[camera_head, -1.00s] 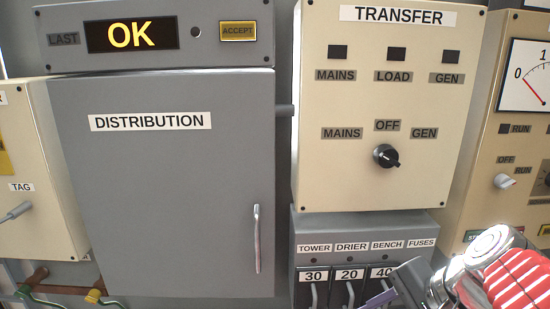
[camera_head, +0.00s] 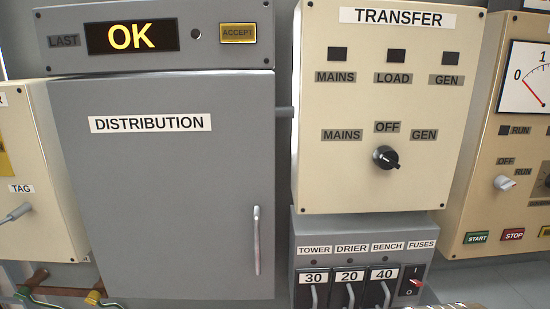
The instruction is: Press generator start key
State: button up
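The green START key (camera_head: 476,237) sits low on the cream generator panel (camera_head: 484,200) at the right edge of the head view. A red STOP key (camera_head: 513,234) is just to its right, and part of a yellow key (camera_head: 544,231) shows at the frame edge. Above are a gauge (camera_head: 525,75), a dark RUN lamp (camera_head: 504,130) and a white OFF/RUN knob (camera_head: 504,182). My gripper's fingers are out of the picture; only a small part of my arm seems to show at the bottom edge.
The grey DISTRIBUTION cabinet (camera_head: 165,190) is shut, under a display (camera_head: 130,36) reading OK.

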aim_at(479, 238)
jog(key=z, duration=1.25)
